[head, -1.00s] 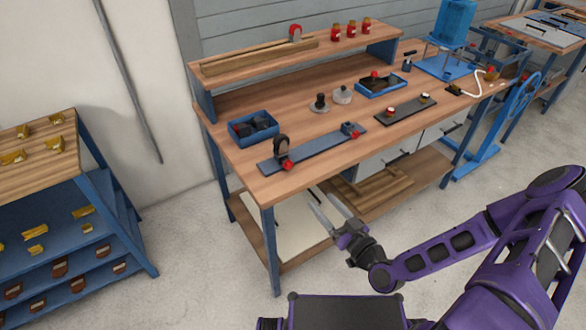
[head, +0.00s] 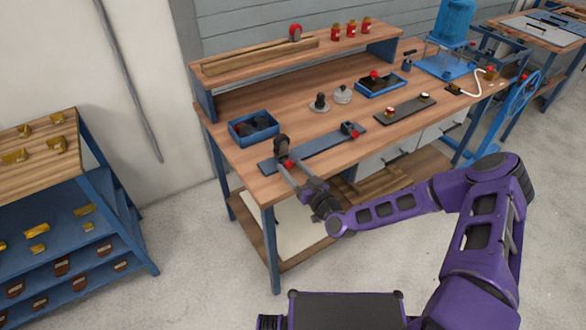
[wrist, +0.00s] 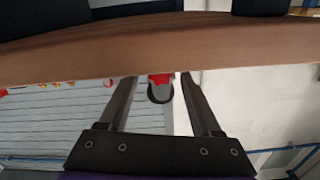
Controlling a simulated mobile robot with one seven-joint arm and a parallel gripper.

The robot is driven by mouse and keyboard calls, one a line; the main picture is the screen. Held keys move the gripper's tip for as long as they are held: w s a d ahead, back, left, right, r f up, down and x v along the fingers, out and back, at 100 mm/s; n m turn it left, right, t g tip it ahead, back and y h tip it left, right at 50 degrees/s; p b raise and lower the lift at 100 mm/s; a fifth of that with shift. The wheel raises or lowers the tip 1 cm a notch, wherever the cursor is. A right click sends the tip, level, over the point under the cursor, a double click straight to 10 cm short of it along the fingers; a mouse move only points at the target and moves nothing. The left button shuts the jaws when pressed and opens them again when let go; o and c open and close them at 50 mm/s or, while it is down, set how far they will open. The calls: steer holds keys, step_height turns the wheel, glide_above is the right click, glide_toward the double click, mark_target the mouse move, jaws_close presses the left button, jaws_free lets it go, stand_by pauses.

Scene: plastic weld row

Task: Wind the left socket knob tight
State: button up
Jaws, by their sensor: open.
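A blue bar fixture (head: 318,147) lies along the front of the wooden bench. At its left end stands a dark rounded holder (head: 281,147) with the red left knob (head: 289,164) at its front. A second red knob (head: 354,134) is at the bar's right end. My gripper (head: 294,174) is open, its two long fingers pointing at the left knob from the front. In the wrist view the red knob (wrist: 161,79) shows in the gap between the fingertips, with a dark round part (wrist: 160,95) beside it. I cannot tell whether the fingers touch the knob.
A blue bin (head: 254,128) of dark parts sits behind the bar's left end. A dark plate (head: 405,110) with knobs and a blue tray (head: 381,85) lie to the right. The bench's front edge (wrist: 230,60) runs close to the fingers in the wrist view.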

jaws_close()
stand_by(0.3)
steer(key=shift+f+b, duration=0.1)
steer(key=shift+b, duration=0.2)
steer(key=m+b, duration=0.2)
steer(key=shift+f+m, duration=0.15)
steer(key=shift+m, duration=0.25)
steer(key=shift+m+b, duration=1.35)
steer(key=shift+m, duration=0.35)
jaws_free()
steer(key=shift+d, duration=0.1)
